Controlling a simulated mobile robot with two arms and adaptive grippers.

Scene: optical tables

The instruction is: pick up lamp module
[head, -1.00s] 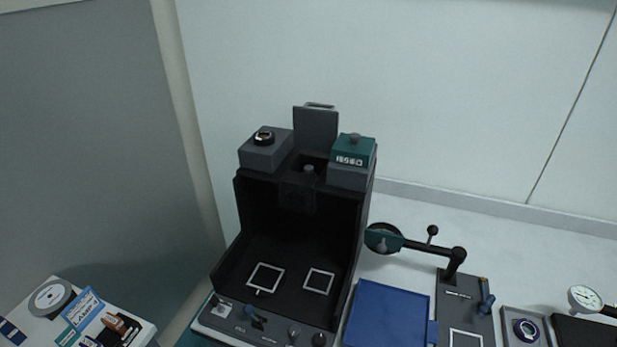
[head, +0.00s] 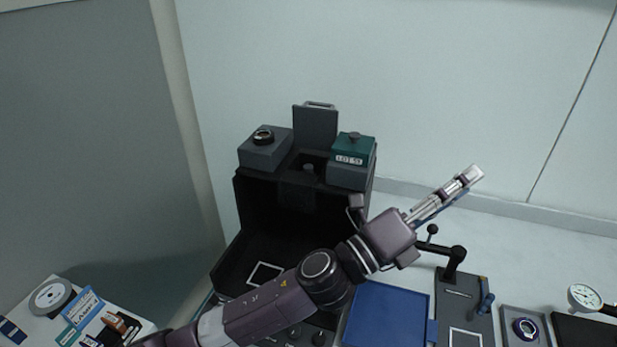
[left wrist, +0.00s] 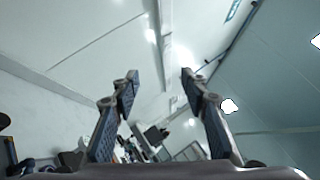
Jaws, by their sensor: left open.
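A black machine (head: 300,200) with an open front stands at the centre of the head view. On its top are a teal block with a knob and a label (head: 353,150), a grey block with a dark ring (head: 264,147), and a small knobbed part in the slot between them (head: 308,168). I cannot tell for sure which is the lamp module. My left gripper (head: 472,178) is raised right of the machine, pointing up and right, away from these parts. In the left wrist view its fingers (left wrist: 160,78) are apart with nothing between them. My right gripper is not in view.
An upright flap (head: 316,127) stands behind the slot. A blue tray (head: 388,315), a lever fixture (head: 455,262), a ring holder (head: 525,328) and a dial gauge (head: 584,298) lie to the right. A white board with parts (head: 60,305) is at lower left. A wall is behind.

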